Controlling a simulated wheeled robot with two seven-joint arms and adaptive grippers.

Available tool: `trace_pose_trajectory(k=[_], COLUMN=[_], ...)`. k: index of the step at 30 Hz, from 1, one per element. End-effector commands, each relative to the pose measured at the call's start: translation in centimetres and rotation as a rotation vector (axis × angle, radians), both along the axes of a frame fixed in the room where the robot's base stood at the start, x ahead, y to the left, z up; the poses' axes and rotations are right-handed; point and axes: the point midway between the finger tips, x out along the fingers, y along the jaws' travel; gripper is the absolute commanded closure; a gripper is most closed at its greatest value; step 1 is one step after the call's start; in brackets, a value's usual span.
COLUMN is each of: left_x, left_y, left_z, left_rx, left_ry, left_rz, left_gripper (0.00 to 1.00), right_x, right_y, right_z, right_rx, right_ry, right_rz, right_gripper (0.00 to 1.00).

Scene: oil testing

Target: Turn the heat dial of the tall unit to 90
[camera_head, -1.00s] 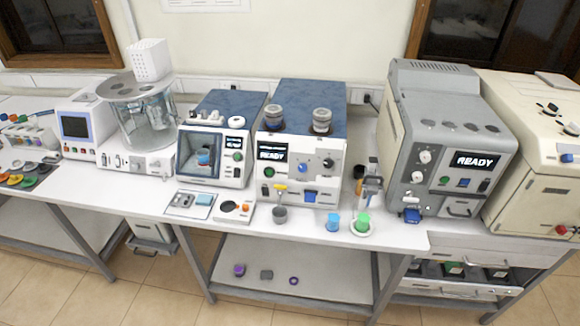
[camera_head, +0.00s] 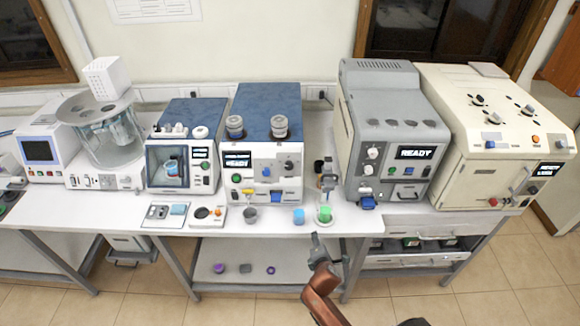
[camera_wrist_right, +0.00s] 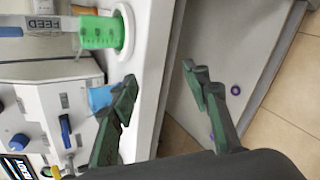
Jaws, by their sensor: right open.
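The grey unit (camera_head: 378,82) looks the tallest on the bench and shows READY on its screen (camera_head: 415,153). Two pale round dials sit on its front: an upper dial (camera_head: 373,152) and a lower dial (camera_head: 369,170). Their markings are too small to read. My right gripper (camera_head: 326,248) is in front of the bench edge, below and left of these dials and apart from them. In the right wrist view its green fingers (camera_wrist_right: 158,96) are spread with nothing between them. My left gripper is not in view.
Small items lie on the lower shelf (camera_head: 300,262).

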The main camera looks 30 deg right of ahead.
Motion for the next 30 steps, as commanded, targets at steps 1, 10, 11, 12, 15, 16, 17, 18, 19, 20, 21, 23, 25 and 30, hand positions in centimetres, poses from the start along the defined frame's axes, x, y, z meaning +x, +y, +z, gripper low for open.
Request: trace_pose_trajectory(k=[1, 10, 11, 12, 15, 16, 17, 18, 19, 20, 21, 23, 25, 30], left_x=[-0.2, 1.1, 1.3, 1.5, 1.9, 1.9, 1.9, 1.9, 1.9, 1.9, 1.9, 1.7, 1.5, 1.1], left_y=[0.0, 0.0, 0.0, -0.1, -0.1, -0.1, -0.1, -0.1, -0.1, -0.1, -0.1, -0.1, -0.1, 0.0], left_z=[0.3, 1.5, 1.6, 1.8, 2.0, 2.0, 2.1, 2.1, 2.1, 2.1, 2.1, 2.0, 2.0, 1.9], left_rx=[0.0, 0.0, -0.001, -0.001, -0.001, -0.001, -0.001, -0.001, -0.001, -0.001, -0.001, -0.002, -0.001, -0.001], left_ry=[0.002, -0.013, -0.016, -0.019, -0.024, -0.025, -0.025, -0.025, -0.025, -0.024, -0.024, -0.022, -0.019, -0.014], left_rz=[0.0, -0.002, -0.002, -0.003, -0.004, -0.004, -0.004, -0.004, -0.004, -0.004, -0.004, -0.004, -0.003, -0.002], left_gripper=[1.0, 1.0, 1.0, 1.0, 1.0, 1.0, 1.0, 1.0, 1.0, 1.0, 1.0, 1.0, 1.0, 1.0], right_x=[1.4, 10.2, 10.9, 11.8, 13.2, 13.5, 13.7, 14.0, 14.2, 14.5, 14.8, 15.4, 16.4, 18.9], right_y=[-0.2, 1.0, 1.3, 1.8, 2.7, 2.9, 3.1, 3.2, 3.3, 3.3, 3.3, 3.0, 2.6, 1.5], right_z=[2.2, 15.7, 17.0, 18.5, 21.3, 21.8, 22.3, 22.7, 22.9, 23.1, 23.2, 23.2, 23.2, 23.2], right_rx=[-0.09, -0.878, -0.961, -1.064, -1.257, -1.298, -1.332, -1.365, -1.382, -1.396, -1.404, -1.408, -1.405, -1.403], right_ry=[-0.005, 0.057, 0.069, 0.087, 0.126, 0.135, 0.145, 0.152, 0.155, 0.158, 0.162, 0.164, 0.163, 0.161], right_rz=[0.051, 0.392, 0.416, 0.443, 0.489, 0.497, 0.504, 0.51, 0.514, 0.516, 0.517, 0.518, 0.517, 0.517], right_gripper=[0.57, 0.57, 0.57, 0.57, 0.57, 0.57, 0.57, 0.57, 0.57, 0.57, 0.57, 0.57, 0.57, 0.57])
